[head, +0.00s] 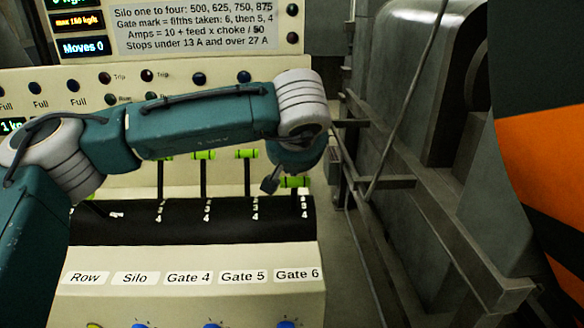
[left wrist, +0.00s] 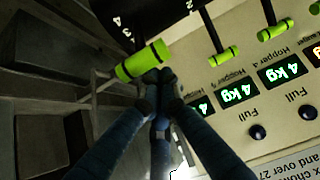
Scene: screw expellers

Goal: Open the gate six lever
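The gate six lever is the rightmost lever, with a green handle (head: 295,182) above the "Gate 6" label (head: 297,274). Its handle sits lower than the neighbouring handles. My left gripper (head: 269,184) is just left of this handle in the head view. In the left wrist view, the fingertips (left wrist: 158,76) are together at the lower edge of the green handle (left wrist: 143,62). The gripper looks shut, with nothing seen between the fingers. I cannot tell whether the tips touch the handle. My right gripper is not in view.
Other green-handled levers (head: 247,153) stand close by to the left on the black curved slot panel (head: 185,225). A sign (head: 195,27) and displays are above. Grey machinery (head: 410,120) with a rail stands right of the console, beyond a narrow gap. An orange and black surface (head: 545,150) fills the far right.

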